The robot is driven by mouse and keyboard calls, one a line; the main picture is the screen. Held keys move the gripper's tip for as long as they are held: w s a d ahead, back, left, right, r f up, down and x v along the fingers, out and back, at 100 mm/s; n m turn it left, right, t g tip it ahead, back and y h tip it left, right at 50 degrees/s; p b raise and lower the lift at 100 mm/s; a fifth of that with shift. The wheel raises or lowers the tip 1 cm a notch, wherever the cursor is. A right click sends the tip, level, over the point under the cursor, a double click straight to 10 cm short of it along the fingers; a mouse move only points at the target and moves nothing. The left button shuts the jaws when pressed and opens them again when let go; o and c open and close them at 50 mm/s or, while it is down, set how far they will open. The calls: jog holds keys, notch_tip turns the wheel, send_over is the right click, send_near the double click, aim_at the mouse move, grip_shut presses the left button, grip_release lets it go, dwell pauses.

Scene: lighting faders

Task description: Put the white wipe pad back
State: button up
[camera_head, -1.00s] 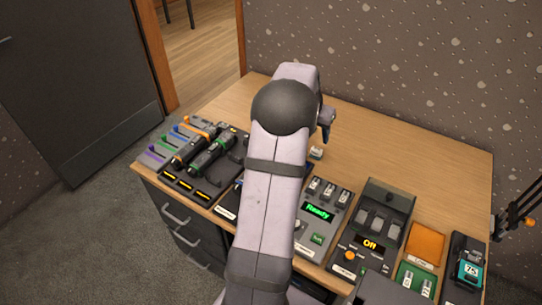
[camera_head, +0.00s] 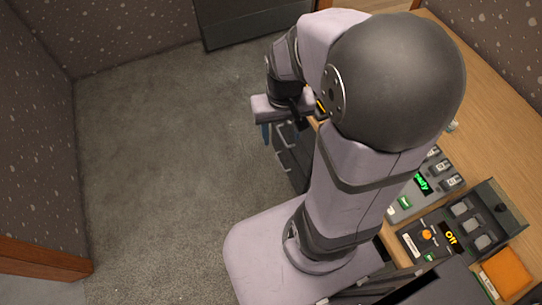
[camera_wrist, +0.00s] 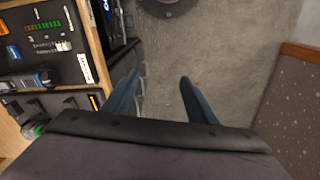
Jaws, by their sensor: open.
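I cannot make out the white wipe pad for certain in either current view. A small pale object (camera_head: 452,126) stands on the wooden desktop just right of my arm in the head view, too small to identify. My gripper (camera_head: 275,132) hangs out over the carpet, off the desk's edge. In the wrist view my gripper (camera_wrist: 158,76) has its two blue fingers spread, with only grey floor between them. It is open and empty. My arm hides much of the desk in the head view.
The desk (camera_head: 486,100) is at right, with a green-lit fader panel (camera_head: 423,184), a box reading "Off" (camera_head: 450,236) and an orange pad (camera_head: 505,270). Dark panels (camera_wrist: 45,40) fill the wrist view's left. The carpet (camera_head: 165,170) is clear.

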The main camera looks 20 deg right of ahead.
jog(key=s+a+f+n, duration=0.1)
jog(key=s+a+n, duration=0.1)
jog(key=s+a, duration=0.3)
jog(key=shift+a+g, duration=0.15)
jog(key=shift+g, duration=0.15)
jog(key=shift+w+f, duration=0.1)
notch_tip(320, 180, up, 7)
jog(key=p, duration=0.7)
notch_tip(320, 180, down, 42)
jog(key=b, duration=4.1)
jog(key=shift+b, duration=0.4)
